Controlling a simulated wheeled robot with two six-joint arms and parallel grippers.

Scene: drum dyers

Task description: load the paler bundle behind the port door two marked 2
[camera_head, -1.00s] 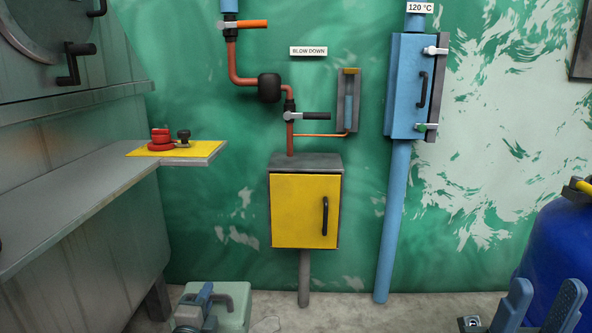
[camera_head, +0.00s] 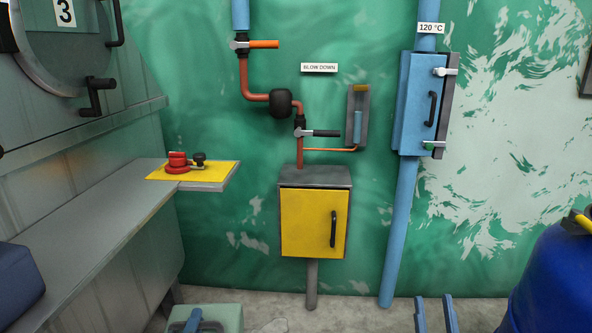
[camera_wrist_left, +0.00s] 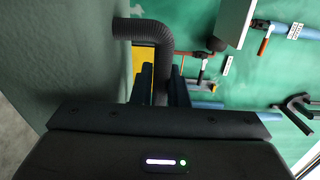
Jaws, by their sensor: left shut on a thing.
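A pale green bundle (camera_head: 228,315) shows at the bottom edge of the head view, mostly cut off. In the left wrist view its pale green side (camera_wrist_left: 75,60) fills the left, and a dark ribbed handle (camera_wrist_left: 150,32) bends down between my fingers. My left gripper (camera_wrist_left: 161,88) is shut on this handle; it also shows at the bottom of the head view (camera_head: 195,324). My right gripper (camera_head: 435,316) is open and empty at the bottom right. A round port door (camera_head: 60,45) marked 3 is at top left. No door marked 2 is in view.
A dark blue object (camera_head: 15,285) sits at the left edge. A yellow cabinet (camera_head: 312,225) stands mid-wall; a blue drum (camera_head: 555,280) stands right.

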